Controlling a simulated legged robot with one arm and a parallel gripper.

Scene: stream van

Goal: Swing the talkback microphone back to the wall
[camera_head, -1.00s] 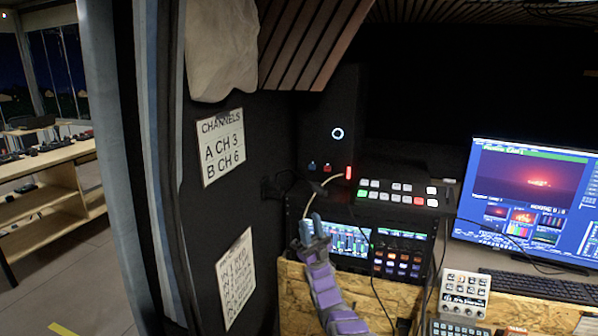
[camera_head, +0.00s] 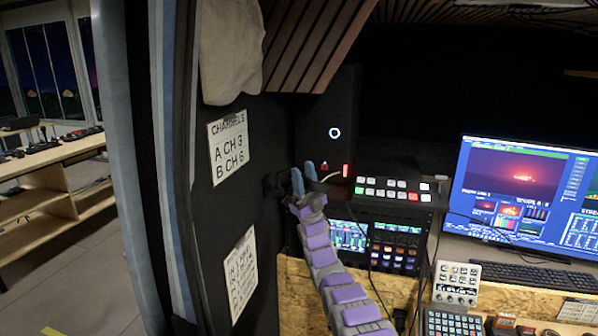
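The talkback microphone appears to be the thin pale gooseneck (camera_head: 331,177) with a red-lit tip (camera_head: 346,170), in front of the black speaker. A small dark mount (camera_head: 274,185) sits on the dark wall to its left; the stretch between them is partly hidden by my gripper. My gripper (camera_head: 304,177) has two blue-grey fingers pointing up, with a gap between them. It is just left of the pale gooseneck, between it and the wall mount. I see nothing clearly held, and cannot tell whether the fingers touch the neck.
A switcher panel (camera_head: 398,190) sits right of my gripper, above a rack with lit screens (camera_head: 352,238). A monitor (camera_head: 522,198), keyboard (camera_head: 530,277) and button pad (camera_head: 457,281) stand on the desk at right. A channel sign (camera_head: 229,147) hangs on the wall at left.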

